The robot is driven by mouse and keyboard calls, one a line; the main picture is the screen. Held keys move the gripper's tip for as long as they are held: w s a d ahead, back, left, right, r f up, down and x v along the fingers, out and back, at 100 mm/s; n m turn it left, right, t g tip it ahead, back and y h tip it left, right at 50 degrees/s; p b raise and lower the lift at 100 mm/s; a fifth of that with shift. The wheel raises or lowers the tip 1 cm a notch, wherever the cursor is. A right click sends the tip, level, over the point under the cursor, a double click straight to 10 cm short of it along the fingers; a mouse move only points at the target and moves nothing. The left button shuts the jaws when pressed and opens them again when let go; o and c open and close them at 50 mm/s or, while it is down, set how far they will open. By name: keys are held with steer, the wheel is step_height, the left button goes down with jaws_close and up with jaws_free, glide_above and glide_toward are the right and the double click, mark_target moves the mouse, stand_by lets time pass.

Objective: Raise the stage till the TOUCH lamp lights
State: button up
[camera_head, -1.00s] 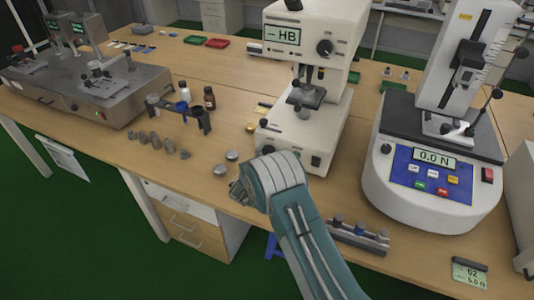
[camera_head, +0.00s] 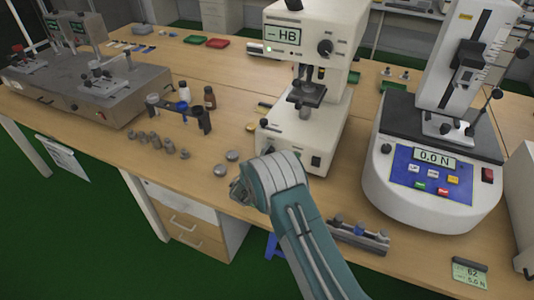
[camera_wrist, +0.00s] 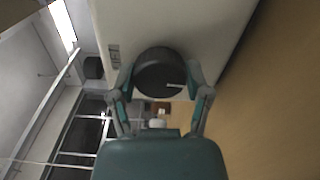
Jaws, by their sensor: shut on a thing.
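The white hardness tester (camera_head: 300,135) stands at the middle of the bench, its display reading "- HB". In the wrist view, my gripper (camera_wrist: 161,82) is shut on a round black knob (camera_wrist: 158,66) on a pale panel, one finger on each side. In the head view, my arm hides the knob and the fingers.
A force tester (camera_head: 430,190) reading 0.0 N stands to the right. Two round metal blocks (camera_head: 232,156), several small weights (camera_head: 155,142) and a bottle rack (camera_head: 200,120) lie to the left. A small fixture (camera_head: 358,235) sits at the front edge.

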steer(key=shift+d+f+m, duration=0.15)
steer(key=shift+m, duration=1.25)
steer(key=shift+d+f+m, duration=0.1)
steer(key=shift+m, duration=0.2)
steer(key=o, duration=1.2)
steer(key=shift+f, duration=0.1)
steer(key=shift+c, duration=0.2)
steer(key=shift+r, duration=0.2)
steer(key=shift+s+a, duration=0.35)
steer(key=shift+s, duration=0.05)
steer(key=v, duration=1.1)
steer(key=shift+d, duration=0.1)
